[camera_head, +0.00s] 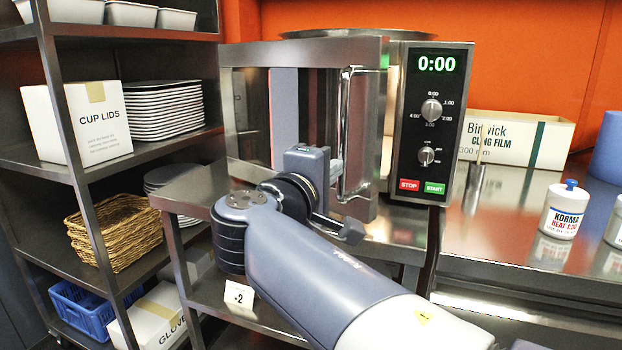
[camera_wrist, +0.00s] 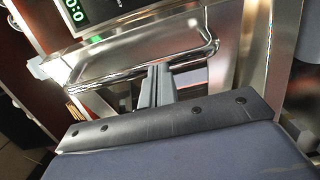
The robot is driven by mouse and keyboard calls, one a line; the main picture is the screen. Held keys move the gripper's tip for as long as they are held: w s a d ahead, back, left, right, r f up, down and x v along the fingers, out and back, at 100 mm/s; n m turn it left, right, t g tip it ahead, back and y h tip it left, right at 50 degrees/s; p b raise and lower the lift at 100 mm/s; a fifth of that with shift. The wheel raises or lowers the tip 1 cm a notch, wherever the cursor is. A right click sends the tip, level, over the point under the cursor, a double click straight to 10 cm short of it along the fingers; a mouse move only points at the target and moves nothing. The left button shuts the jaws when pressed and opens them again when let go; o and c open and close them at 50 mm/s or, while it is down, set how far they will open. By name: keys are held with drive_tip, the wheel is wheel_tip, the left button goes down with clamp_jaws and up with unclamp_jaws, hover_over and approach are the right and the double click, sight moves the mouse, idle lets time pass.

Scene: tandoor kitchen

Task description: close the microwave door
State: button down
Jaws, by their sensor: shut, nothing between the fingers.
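The microwave (camera_head: 437,120) stands on the steel counter, with its display reading 0:00. Its steel-framed door (camera_head: 368,110) is ajar, hinged at the left, with its free edge standing out in front of the control panel. The upright bar handle (camera_head: 346,110) is near that free edge; it also shows in the wrist view (camera_wrist: 205,52). My gripper (camera_head: 336,172) is in front of the door, beside the lower part of the handle. In the wrist view, the fingers (camera_wrist: 156,82) are together and empty, close to the handle; whether they touch it I cannot tell.
A steel shelf rack (camera_head: 55,100) with plates, boxes and baskets stands at the left. A cling film box (camera_head: 515,138) and a white korma tub (camera_head: 562,210) are on the counter at the right.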

sight(376, 151)
drive_tip(key=w+d, duration=0.2)
drive_tip(key=w, duration=0.1)
drive_tip(key=w+d+n+y, duration=0.1)
drive_tip(key=w+d, duration=0.2)
drive_tip(key=w+d+t+y, duration=0.1)
drive_tip(key=w+d, duration=0.2)
drive_tip(key=shift+w+d+b, duration=0.2)
drive_tip(key=shift+w+b, duration=0.1)
drive_tip(key=shift+b, duration=0.05)
drive_tip(key=shift+r+n, duration=0.3)
drive_tip(key=shift+d, duration=0.1)
drive_tip(key=shift+s, duration=0.1)
